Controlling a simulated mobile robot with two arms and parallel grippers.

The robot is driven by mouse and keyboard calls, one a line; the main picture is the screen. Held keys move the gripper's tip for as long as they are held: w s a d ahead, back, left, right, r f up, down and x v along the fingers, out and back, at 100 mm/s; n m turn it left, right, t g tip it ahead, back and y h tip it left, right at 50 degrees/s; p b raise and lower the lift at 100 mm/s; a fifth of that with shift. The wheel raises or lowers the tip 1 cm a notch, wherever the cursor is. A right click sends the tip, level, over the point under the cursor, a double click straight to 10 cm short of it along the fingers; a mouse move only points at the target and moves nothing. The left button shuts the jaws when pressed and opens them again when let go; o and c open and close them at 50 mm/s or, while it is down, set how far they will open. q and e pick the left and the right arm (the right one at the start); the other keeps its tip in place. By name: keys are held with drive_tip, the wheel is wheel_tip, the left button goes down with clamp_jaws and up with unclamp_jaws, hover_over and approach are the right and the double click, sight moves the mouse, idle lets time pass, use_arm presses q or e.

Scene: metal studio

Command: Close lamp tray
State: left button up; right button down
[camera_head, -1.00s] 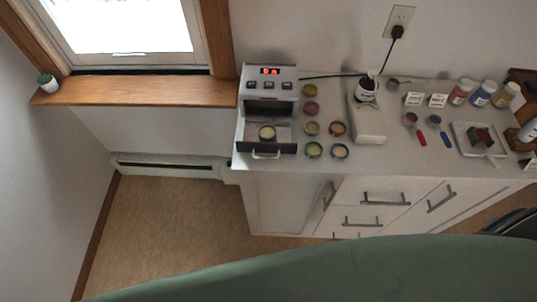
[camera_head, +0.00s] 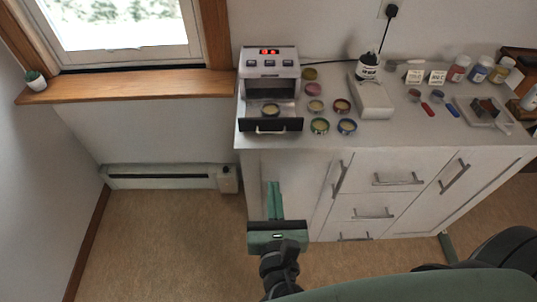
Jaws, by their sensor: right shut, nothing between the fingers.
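The lamp unit (camera_head: 270,60) stands at the left end of the white counter, with a red lit display and buttons on its front. Its tray (camera_head: 288,112) is slid out toward me, with a dark front panel and a light handle (camera_head: 270,130). A small round pot (camera_head: 270,110) sits in the tray. My right gripper (camera_head: 273,186) is in front of the cabinet, below and apart from the tray. Its green fingers point toward the counter and are shut with nothing between them. My left gripper does not show.
Several small round pots (camera_head: 320,126) stand just right of the tray. A white scale-like device (camera_head: 371,100), bottles (camera_head: 459,68) and a dish (camera_head: 482,111) are farther right. Cabinet handles (camera_head: 398,179) stick out below the counter. The floor at left is clear.

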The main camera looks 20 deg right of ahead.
drive_tip(key=p, duration=0.3)
approach(271, 104)
drive_tip(key=s, duration=0.1)
drive_tip(key=s+a+f, duration=0.1)
drive_tip(key=s+f, duration=0.1)
drive_tip(key=shift+s+a, duration=0.25)
drive_tip(key=shift+s, duration=0.15)
drive_tip(key=shift+w+d+r+p, duration=0.1)
drive_tip(key=shift+w+r+p, duration=0.05)
drive_tip(key=shift+w+p, duration=0.2)
drive_tip(key=w, duration=0.1)
drive_tip(key=w+p, duration=0.1)
drive_tip(key=w+d+p, duration=0.1)
drive_tip(key=shift+w+r, duration=0.25)
drive_tip(key=shift+w, duration=0.15)
drive_tip(key=x, duration=0.5)
drive_tip(key=p+x, duration=0.1)
drive_tip(key=x, duration=0.2)
drive_tip(key=shift+d+r, duration=0.25)
drive_tip(key=shift+r, duration=0.15)
